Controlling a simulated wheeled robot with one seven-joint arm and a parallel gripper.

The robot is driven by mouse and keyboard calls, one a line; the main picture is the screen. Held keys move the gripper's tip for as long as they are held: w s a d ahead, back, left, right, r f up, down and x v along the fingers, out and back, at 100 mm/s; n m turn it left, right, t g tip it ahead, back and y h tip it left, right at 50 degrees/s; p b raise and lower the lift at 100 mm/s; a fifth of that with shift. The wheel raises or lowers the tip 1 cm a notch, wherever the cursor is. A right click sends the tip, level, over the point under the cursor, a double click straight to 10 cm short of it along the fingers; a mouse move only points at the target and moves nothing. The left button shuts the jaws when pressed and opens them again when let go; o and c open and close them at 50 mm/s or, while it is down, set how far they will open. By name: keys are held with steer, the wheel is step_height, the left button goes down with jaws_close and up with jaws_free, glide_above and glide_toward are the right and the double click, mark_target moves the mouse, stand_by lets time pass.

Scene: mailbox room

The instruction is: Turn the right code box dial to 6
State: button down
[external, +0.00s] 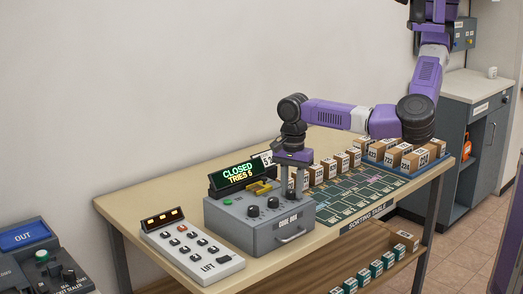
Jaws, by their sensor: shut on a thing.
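The grey code box (240,237) stands on the sorting table, with a drawer handle on its front. Its display (238,173) reads CLOSED, TRIES 5. The left dial (253,211) and the middle dial (273,203) are dark knobs on its sloped top. My gripper (291,191) points down over the right end of the box top and is shut on the right dial, which is mostly hidden by the fingers. The number that the right dial points to cannot be read from here. A yellow piece (260,187) sits on the box, just left of my gripper.
A white LIFT keypad (192,247) stands left of the box. Several numbered parcels (330,168) stand on the table (160,190) behind and right of my gripper, beside a green sorting mat (355,193). A shelf with boxes lies below.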

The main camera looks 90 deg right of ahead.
mark_target(292, 191)
steer(key=n, duration=1.3)
steer(key=shift+n, duration=0.4)
steer(key=n, duration=1.3)
steer(key=shift+n, duration=0.3)
steer(key=c, duration=1.1)
jaws_free()
steer(key=shift+o, duration=0.2)
steer(key=shift+r+b, duration=0.3)
steer(key=shift+r, duration=3.65)
